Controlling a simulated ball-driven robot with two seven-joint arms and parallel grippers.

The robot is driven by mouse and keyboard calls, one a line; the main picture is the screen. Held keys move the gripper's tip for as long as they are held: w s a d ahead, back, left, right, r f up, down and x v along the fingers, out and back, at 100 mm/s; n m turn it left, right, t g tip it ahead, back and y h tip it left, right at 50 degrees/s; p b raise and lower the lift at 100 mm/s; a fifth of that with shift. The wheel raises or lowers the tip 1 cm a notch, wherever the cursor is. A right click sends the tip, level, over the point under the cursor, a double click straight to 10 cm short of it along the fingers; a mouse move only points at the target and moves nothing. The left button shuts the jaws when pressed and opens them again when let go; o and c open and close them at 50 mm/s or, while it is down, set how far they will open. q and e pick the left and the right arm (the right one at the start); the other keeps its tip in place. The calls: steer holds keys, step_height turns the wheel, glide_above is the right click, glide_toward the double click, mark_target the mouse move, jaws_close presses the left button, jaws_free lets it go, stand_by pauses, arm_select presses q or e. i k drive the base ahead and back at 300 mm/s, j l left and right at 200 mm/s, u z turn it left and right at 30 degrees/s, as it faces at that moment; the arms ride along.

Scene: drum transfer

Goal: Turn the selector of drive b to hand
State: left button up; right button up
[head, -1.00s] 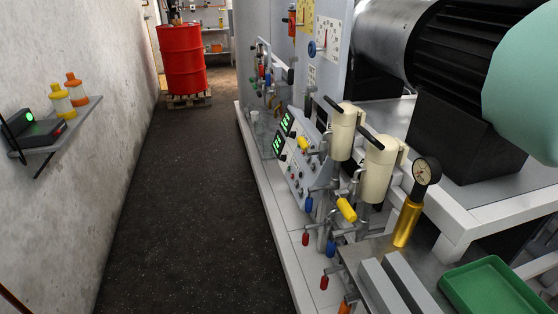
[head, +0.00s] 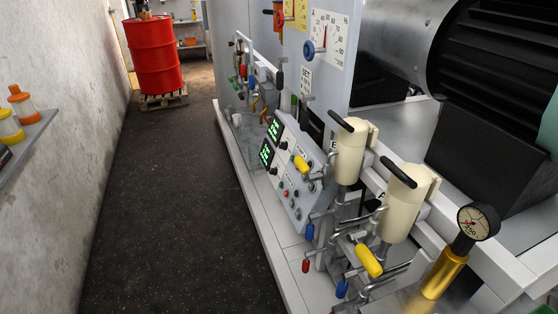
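The sloped grey control panel (head: 299,190) stands on the skid in the middle of the view. It carries an upper green display (head: 275,130) and a lower green display (head: 266,152). An upper dark knob (head: 284,145) and a lower dark knob (head: 273,171) sit beside them. Small red and pale controls sit on the panel's nearer part. The labels are too small to read, so I cannot tell which control is the selector of drive b or where it points. Neither of my grippers is in view.
Two cream filter housings (head: 408,203) with black handles, yellow-handled valves (head: 369,260) and a pressure gauge (head: 478,222) stand in front of the panel, on the right. A red drum (head: 154,55) stands on a pallet at the back. The dark aisle floor (head: 165,200) is clear.

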mark_target(273, 171)
steer(key=i+j+z, duration=0.45)
steer(key=i+j, duration=0.45)
